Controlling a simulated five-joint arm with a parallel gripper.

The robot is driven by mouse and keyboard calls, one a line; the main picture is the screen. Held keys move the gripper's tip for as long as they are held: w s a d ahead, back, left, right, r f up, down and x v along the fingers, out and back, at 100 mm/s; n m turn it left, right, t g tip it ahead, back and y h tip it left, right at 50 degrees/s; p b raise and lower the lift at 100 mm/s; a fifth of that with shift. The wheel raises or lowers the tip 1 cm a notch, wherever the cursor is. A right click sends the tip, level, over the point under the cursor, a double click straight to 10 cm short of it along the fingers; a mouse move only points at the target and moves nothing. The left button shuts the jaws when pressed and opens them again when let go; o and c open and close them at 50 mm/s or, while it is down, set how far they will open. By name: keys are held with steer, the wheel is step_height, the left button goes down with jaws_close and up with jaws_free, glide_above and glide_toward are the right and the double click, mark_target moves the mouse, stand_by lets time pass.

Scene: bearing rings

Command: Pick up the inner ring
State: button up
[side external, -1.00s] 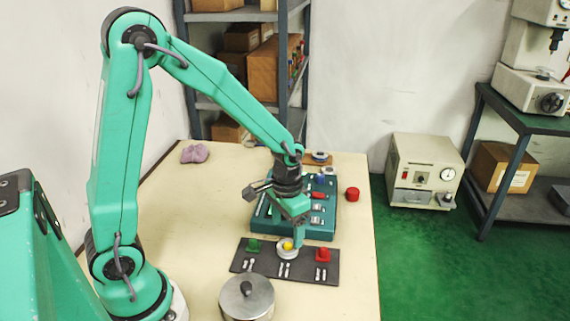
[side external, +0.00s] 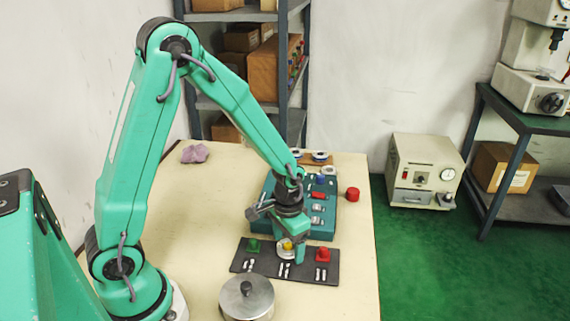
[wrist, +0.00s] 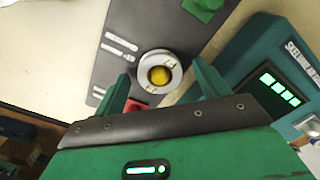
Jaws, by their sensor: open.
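The inner ring (side external: 281,252) is a pale metal ring around a yellow peg (side external: 288,246) at the middle of a dark board (side external: 240,264). The wrist view shows the ring (wrist: 147,82) with the yellow peg (wrist: 159,75) in its centre. My gripper (side external: 289,252) is open, low over the board, and partly hides the ring in the side view. In the wrist view my gripper's fingers (wrist: 161,70) stand apart, one to each side of the ring. I cannot tell whether they touch it.
A green peg (side external: 253,246) and a red peg (side external: 323,255) flank the ring on the board. A teal box (side external: 327,212) stands behind, and a lidded metal pot (side external: 246,301) in front. A red round piece (side external: 352,194) lies at the right.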

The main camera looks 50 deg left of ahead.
stand_by(0.3)
steer(key=c, duration=1.2)
steer(key=shift+r, duration=0.2)
steer(key=shift+r, duration=0.5)
step_height(320, 180, up, 3)
steer(key=shift+w+f, duration=0.1)
steer(key=s+d+r, duration=0.2)
steer(key=d, duration=0.1)
steer(key=s+d+r, duration=0.2)
steer(key=d, duration=0.1)
steer(key=s+d+r, duration=0.2)
steer(key=d+r, duration=0.1)
steer(key=shift+s+d, duration=0.25)
steer(key=shift+d, duration=0.15)
